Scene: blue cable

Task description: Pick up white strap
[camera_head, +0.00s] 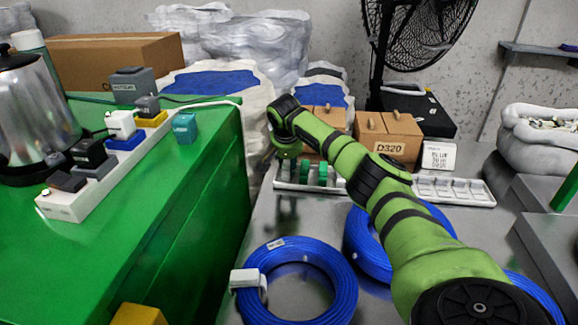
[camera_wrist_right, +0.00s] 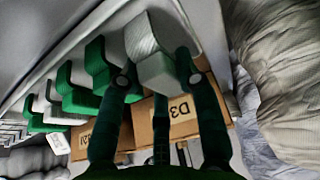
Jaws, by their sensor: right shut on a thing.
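A white strap (camera_wrist_right: 143,38) shows at the top middle of the right wrist view. My right gripper (camera_wrist_right: 158,78) is shut on it, with the strap's block-like end between the dark fingers. Several green straps (camera_wrist_right: 97,68) stand in a row just left of it, in a grey tray. In the head view the tray (camera_head: 336,188) lies on the metal table, with green straps (camera_head: 322,172) in it. My right wrist bends down at the tray's left end, and the fingers and the held strap are hard to make out there. My left gripper is out of view.
A coiled blue cable (camera_head: 340,268) with a white piece (camera_head: 246,279) lies at the front, beside the green box (camera_head: 190,200). Another coil (camera_head: 362,245) lies under my right arm. Cardboard boxes (camera_head: 388,135) stand behind the tray. An empty white tray (camera_head: 455,190) sits to the right.

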